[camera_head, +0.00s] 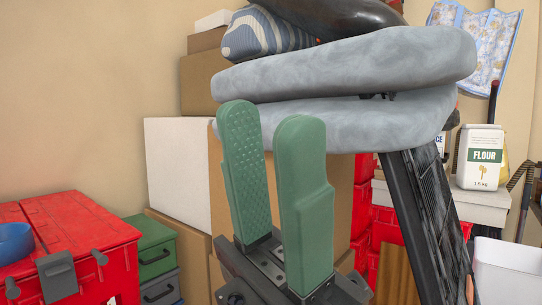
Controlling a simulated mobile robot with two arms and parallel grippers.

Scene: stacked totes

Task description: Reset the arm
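My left gripper (269,118) stands in the middle of the head view with its two green fingers pointing up. The fingers are apart with a clear gap between them, and nothing is held there. The inner face of the left finger has a textured pad. The dark gripper base is at the bottom of the view; the rest of that arm is hidden below the frame. My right gripper is not in view.
Behind the gripper are a brown cardboard box (222,185), a white box (178,170) and stacked grey cushions (345,65). A red tote (85,232) with a blue roll (12,243) stands left, beside green drawers (152,247). A flour bag (479,157) and white bin (508,268) are right.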

